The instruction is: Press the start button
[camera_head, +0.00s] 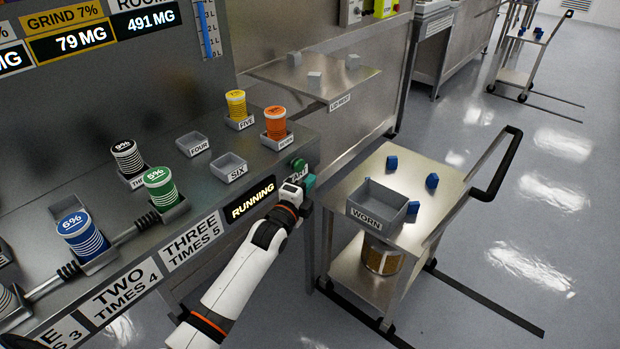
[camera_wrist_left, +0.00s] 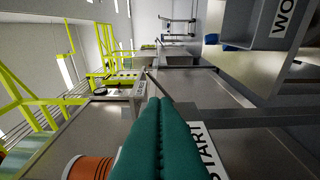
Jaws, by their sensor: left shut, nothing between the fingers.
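The green start button (camera_head: 299,164) sits at the right end of the machine's bench, just above a label partly hidden by my gripper. My left gripper (camera_head: 309,182) is in front of that corner, just below and right of the button in the head view. Its teal fingers are shut with nothing between them. I cannot tell whether they touch anything. In the left wrist view the shut fingers (camera_wrist_left: 160,140) fill the lower middle, beside the START label (camera_wrist_left: 207,150); the button is not visible there. My right gripper is not in view.
A lit RUNNING sign (camera_head: 250,199) is left of my gripper. An orange canister (camera_head: 275,123) and a yellow one (camera_head: 236,104) stand on the bench near the button. A cart with a WORN bin (camera_head: 380,203) stands close on the right. Floor beyond is open.

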